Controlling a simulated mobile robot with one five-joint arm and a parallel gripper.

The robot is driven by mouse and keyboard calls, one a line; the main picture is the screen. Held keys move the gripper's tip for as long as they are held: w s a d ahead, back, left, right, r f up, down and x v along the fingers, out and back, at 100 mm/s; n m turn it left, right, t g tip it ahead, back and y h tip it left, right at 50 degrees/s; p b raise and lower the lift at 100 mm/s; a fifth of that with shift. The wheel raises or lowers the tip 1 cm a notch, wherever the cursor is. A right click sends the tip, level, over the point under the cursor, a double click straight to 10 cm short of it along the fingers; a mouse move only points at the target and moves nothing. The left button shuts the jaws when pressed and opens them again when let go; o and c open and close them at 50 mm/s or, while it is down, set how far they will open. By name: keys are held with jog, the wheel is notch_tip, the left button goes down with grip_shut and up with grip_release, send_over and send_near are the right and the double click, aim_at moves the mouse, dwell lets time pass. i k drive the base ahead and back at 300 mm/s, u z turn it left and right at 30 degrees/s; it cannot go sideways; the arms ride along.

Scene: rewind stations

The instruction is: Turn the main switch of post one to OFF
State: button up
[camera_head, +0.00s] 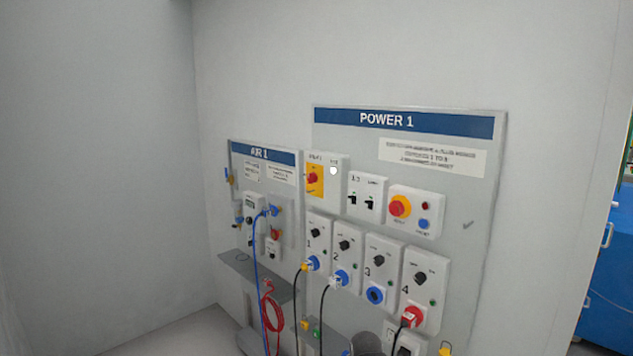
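The main switch (313,179) is a red rotary knob on a yellow plate, on a light grey box at the upper left of the POWER 1 panel (470,215). The small lettering around the knob is too blurred to read, so I cannot tell its position. A white round lamp (333,171) sits to the right of the knob on the same box. My gripper is not in view.
Right of the switch are a box with two black toggles (369,197) and a red button on yellow (400,206). Below are several numbered sockets with black knobs, some with cables plugged in. The AIR 1 panel (285,205) with hoses and a grey shelf (255,274) stands left.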

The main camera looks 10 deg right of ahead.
aim_at(311, 177)
jog(key=u, duration=0.6)
jog(key=i, duration=0.65)
jog(key=u, duration=0.8)
